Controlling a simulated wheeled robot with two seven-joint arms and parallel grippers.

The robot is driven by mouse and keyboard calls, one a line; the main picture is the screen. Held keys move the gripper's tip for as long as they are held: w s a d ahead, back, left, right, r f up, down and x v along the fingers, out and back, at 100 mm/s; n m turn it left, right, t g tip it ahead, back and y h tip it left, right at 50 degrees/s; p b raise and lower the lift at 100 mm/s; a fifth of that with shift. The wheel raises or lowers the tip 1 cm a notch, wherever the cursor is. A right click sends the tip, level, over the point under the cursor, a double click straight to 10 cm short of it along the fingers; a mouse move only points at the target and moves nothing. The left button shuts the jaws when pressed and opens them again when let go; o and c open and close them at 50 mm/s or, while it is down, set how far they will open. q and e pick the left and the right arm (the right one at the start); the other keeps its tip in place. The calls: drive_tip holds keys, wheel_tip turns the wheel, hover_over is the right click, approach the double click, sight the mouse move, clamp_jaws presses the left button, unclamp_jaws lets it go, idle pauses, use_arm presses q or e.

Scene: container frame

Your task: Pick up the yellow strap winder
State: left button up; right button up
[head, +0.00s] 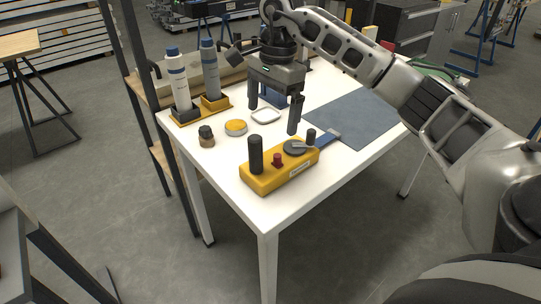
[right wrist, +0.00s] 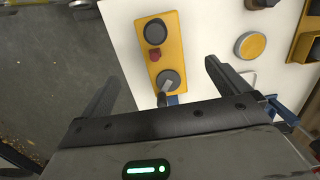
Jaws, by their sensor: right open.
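The yellow strap winder (head: 279,182) lies near the front corner of the white table. It is a long yellow block with a tall black handle, a red knob and a dark round reel with a metal lever. My right gripper (head: 272,118) is open and empty, fingers pointing down, above the table and behind the winder. In the right wrist view the winder (right wrist: 170,60) lies beyond and between the spread fingers (right wrist: 158,85), its reel end nearest; part of its near end is hidden by the gripper body. My left gripper is not in view.
A round yellow-topped tin (head: 236,128), a small dark-capped jar (head: 206,137) and a white square dish (head: 265,116) stand left of and behind the winder. Two bottles (head: 178,80) stand in a yellow holder. A blue-grey mat (head: 350,116) lies to the right. The table's front corner is clear.

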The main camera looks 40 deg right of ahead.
sight(278, 154)
drive_tip(key=shift+h, duration=0.5)
drive_tip(key=d+f, duration=0.1)
drive_tip(key=f, duration=0.5)
drive_tip(key=d+f, duration=0.1)
drive_tip(key=f, duration=0.1)
drive_tip(key=shift+d+f, duration=0.3)
drive_tip(key=shift+f, duration=0.1)
drive_tip(key=shift+w+a+f+p, duration=0.1)
drive_tip(key=shift+f+p, duration=0.1)
drive_tip(key=shift+f, duration=0.7)
drive_tip(key=shift+w+d+f+p, duration=0.1)
drive_tip(key=shift+f+p, duration=0.05)
drive_tip(key=shift+f, duration=0.75)
drive_tip(key=shift+w+a+f+p, duration=0.1)
drive_tip(key=shift+f+p, duration=0.1)
drive_tip(key=shift+f, duration=0.7)
drive_tip(key=c, duration=1.2)
drive_tip(key=shift+r, duration=0.15)
drive_tip(key=shift+c, duration=1)
drive_tip(key=shift+r, duration=0.1)
